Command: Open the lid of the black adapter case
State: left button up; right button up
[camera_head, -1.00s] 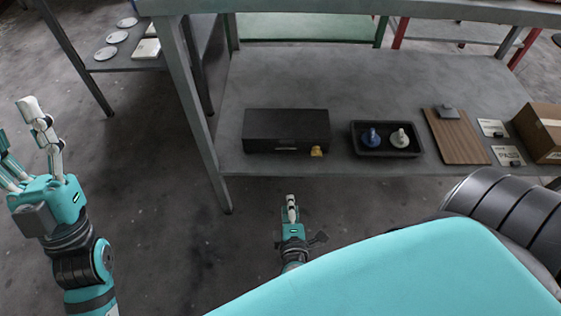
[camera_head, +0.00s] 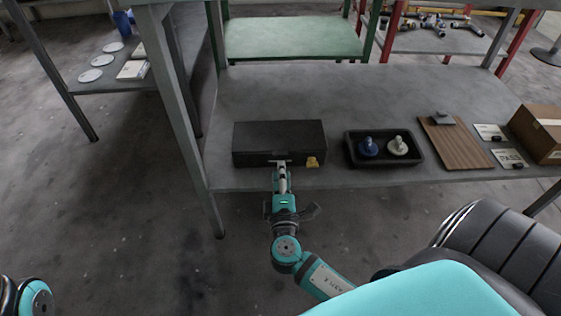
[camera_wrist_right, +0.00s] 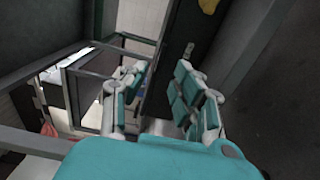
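The black adapter case (camera_head: 280,137) lies on the grey shelf near its front left edge, and its lid is down. A yellow tag (camera_head: 312,161) hangs at its front right; it also shows at the top of the right wrist view (camera_wrist_right: 208,5). My right gripper (camera_head: 281,168) is at the middle of the case's front edge. In the right wrist view its two fingers (camera_wrist_right: 160,82) are spread, with the dark case front (camera_wrist_right: 170,70) beyond and between them. I cannot tell whether they touch it. My left gripper is out of view; only part of that arm shows.
Right of the case stand a black tray (camera_head: 414,159) with a blue and a white piece, a brown clipboard (camera_head: 455,146), cards and a cardboard box (camera_head: 540,130). A table leg (camera_head: 180,110) stands left of the case. The shelf behind the case is clear.

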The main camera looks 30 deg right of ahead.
aim_at(280, 156)
jog(key=shift+b+x, duration=0.45)
jog(key=shift+x, duration=2.3)
grip_shut()
